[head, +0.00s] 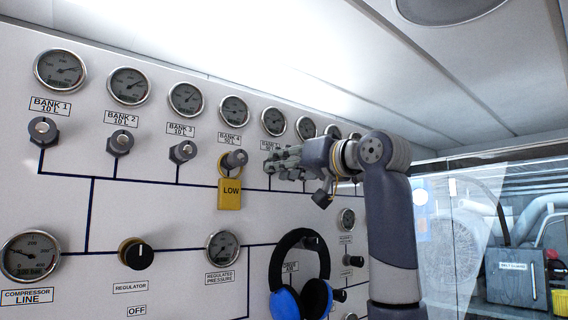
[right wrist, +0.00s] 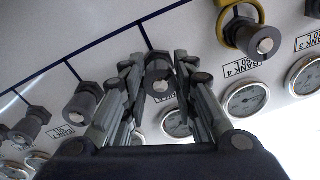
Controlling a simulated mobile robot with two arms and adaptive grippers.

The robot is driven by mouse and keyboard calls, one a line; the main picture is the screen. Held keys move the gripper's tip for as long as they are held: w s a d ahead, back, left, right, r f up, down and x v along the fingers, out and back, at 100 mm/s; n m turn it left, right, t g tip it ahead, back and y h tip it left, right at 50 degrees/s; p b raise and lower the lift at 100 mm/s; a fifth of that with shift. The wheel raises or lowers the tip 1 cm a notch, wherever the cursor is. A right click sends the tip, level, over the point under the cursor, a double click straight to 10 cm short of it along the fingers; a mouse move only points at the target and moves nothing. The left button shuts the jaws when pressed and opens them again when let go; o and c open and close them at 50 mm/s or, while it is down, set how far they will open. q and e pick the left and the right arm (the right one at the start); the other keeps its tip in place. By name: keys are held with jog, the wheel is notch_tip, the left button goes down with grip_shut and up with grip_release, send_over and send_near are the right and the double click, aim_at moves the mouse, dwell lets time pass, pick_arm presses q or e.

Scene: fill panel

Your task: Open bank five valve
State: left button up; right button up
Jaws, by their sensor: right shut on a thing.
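The bank five valve knob (right wrist: 158,84) is a dark grey round knob on the white panel. In the right wrist view it sits between the two fingers of my right gripper (right wrist: 158,72), which is shut on it. In the head view my right gripper (head: 283,162) reaches the panel from the right, just below the bank five gauge (head: 274,121), and hides the knob there. The bank five label (head: 270,145) is partly covered by the gripper. My left gripper is in neither view.
Left of my gripper, the bank four valve (head: 235,159) carries a yellow LOW tag (head: 230,194). Blue-black headphones (head: 285,302) hang below. Several more valves, including one in the right wrist view (right wrist: 82,102), line the row. A regulator knob (head: 137,254) is lower left.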

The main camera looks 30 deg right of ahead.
jog(key=shift+w+d+f+n+g+y+p, duration=0.15)
jog(key=shift+n+p, duration=0.4)
jog(key=shift+n, duration=1.9)
jog(key=shift+s+a+r+n+g+y+p, duration=0.15)
jog(key=shift+n+p, duration=0.35)
jog(key=shift+n, duration=1.9)
jog(key=shift+w+d+f+n+g+y+p, duration=0.15)
jog(key=shift+n+p, duration=0.4)
jog(key=shift+n, duration=1.9)
jog(key=o, duration=0.8)
jog(key=shift+o, duration=1.2)
jog(key=shift+s+d+r, duration=0.1)
jog(key=shift+s+r, duration=0.1)
